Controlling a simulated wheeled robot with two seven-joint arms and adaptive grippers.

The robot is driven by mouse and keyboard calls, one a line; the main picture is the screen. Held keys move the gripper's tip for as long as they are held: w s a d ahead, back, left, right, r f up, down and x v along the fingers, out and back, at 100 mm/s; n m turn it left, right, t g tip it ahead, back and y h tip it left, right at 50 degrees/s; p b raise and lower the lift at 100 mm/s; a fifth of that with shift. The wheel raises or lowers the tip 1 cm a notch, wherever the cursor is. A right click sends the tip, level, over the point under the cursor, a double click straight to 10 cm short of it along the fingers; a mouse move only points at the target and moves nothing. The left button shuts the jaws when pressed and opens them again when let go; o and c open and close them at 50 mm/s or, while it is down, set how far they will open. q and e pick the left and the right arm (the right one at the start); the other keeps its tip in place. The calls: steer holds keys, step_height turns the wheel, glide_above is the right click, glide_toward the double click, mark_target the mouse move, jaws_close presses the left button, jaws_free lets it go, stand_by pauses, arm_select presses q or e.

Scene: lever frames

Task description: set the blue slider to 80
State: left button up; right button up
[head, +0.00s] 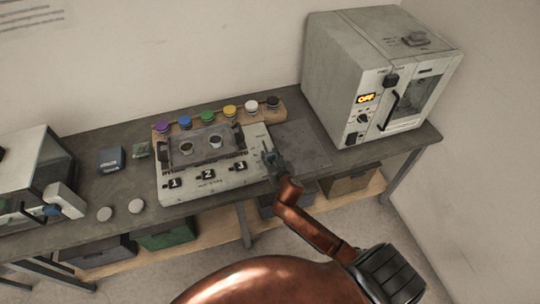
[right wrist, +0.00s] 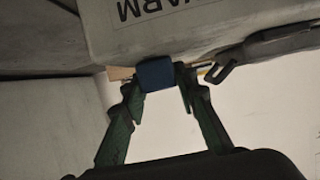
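The blue slider knob (right wrist: 156,75) shows in the right wrist view, between the two dark fingertips of my right gripper (right wrist: 160,82). Both fingertips appear to touch its sides. In the head view my right gripper (head: 270,160) is at the right end of the pale control panel (head: 225,180) and hides the knob. The slider's scale and present value cannot be read. In the right wrist view, part of a pale housing (right wrist: 200,25) with dark lettering ending in "ARM" is above the knob. My left gripper is not in view.
A row of coloured-lid jars (head: 207,117) stands behind the panel. An oven-like box (head: 375,75) with an orange "OFF" display stands at the right. A glass-fronted machine (head: 35,180) is at the left. The bench top (head: 300,145) between panel and oven is clear.

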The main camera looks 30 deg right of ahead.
mark_target(264, 145)
jaws_close()
steer(key=w, duration=0.2)
steer(key=w+d, duration=0.1)
steer(key=w, duration=0.4)
steer(key=shift+w+d+b, duration=0.3)
steer(key=shift+d, duration=0.05)
steer(key=shift+w+d, duration=0.1)
steer(key=shift+w, duration=0.1)
steer(key=shift+r, duration=0.1)
